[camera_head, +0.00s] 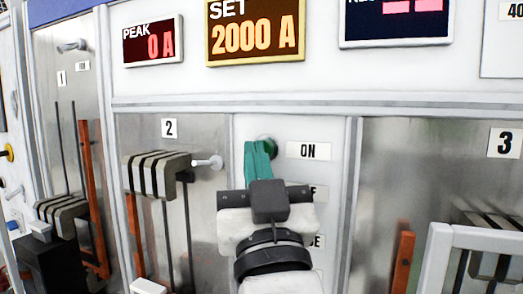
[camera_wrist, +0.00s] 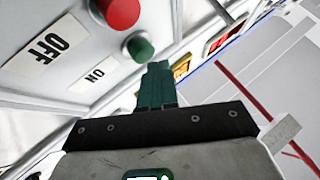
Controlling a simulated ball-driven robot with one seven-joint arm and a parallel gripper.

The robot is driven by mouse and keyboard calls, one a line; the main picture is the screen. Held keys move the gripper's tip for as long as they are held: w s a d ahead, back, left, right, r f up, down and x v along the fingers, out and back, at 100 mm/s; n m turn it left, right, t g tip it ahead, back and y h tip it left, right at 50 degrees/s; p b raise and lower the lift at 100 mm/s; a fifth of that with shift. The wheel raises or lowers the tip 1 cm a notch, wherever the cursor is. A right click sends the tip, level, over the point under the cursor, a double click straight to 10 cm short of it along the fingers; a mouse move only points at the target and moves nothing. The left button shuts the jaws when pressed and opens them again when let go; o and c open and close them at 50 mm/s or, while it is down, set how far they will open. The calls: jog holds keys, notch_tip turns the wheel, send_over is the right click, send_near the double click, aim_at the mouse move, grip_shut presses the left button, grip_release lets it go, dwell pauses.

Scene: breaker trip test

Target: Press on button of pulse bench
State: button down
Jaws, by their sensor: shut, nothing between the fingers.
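The pulse bench is a white and metal panel. Its green ON button (camera_wrist: 140,47) shows in the wrist view beside the "ON" label (camera_wrist: 95,74), with the red button (camera_wrist: 119,10) and "OFF" label beyond it. In the head view the green button (camera_head: 267,143) is partly hidden behind my fingertips, left of the "ON" label (camera_head: 308,151). My gripper (camera_head: 258,147) has green fingers, shut together and empty. In the wrist view the fingertips (camera_wrist: 158,67) are close to the green button, slightly right and below it. I cannot tell whether they touch it.
Displays above read PEAK 0 A (camera_head: 153,41) and SET 2000 A (camera_head: 255,30); a third is cut off. Bay 2 at left has a dark striped clamp (camera_head: 157,175) and a protruding pin (camera_head: 207,162). Bay 3 is at right, with a pale frame (camera_head: 470,236) in front.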

jog(key=shift+w+d, duration=0.25)
jog(key=shift+w, duration=0.4)
dwell(0.8)
jog(key=shift+s+a, duration=0.1)
jog(key=shift+s, duration=0.05)
jog(key=shift+s+a+b, duration=0.2)
jog(key=shift+s+b, duration=0.3)
jog(key=shift+s, duration=0.2)
jog(key=shift+s, duration=0.1)
jog(key=shift+s+a+b, duration=0.3)
jog(key=shift+s+b, duration=0.05)
jog(key=shift+s, duration=0.4)
jog(key=shift+s+a+b, duration=0.3)
jog(key=shift+s+b, duration=0.1)
jog(key=shift+s, duration=0.4)
jog(key=shift+s+a+b, duration=0.3)
jog(key=shift+s+b, duration=0.05)
jog(key=shift+s, duration=0.4)
jog(key=shift+f, duration=0.1)
